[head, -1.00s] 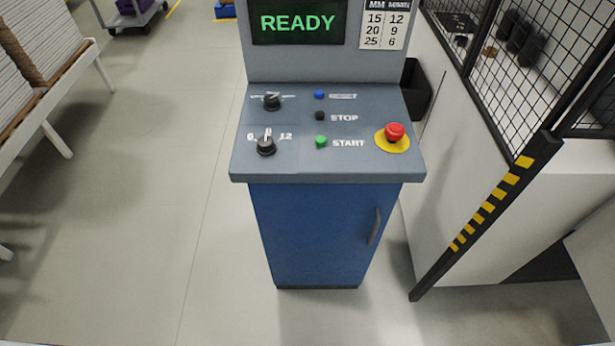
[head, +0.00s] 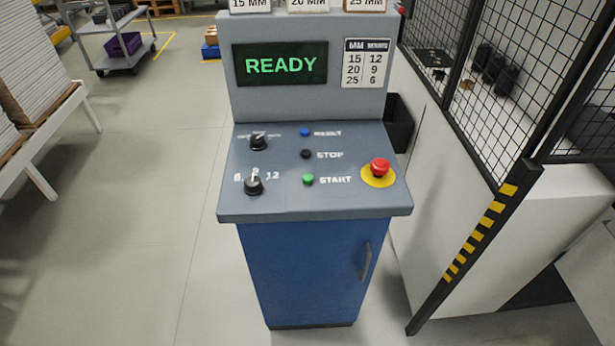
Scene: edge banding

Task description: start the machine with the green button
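The green START button (head: 308,180) is on the sloped grey panel of the control console (head: 300,208), lowest of a column of three buttons. The black STOP button (head: 306,154) and the blue RESET button (head: 305,132) are above it. A red emergency stop (head: 379,167) on a yellow disc is to the right. Two black knobs are on the left of the panel, the upper knob (head: 258,141) and the lower knob (head: 254,184). The screen (head: 281,64) reads READY in green. Neither of my grippers is in view.
A mesh fence (head: 480,60) and a black post with yellow stripes (head: 478,243) stand close on the right. A table with stacked white boards (head: 38,90) is at the left edge. A cart (head: 115,45) stands at the back left. The floor left of the console is clear.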

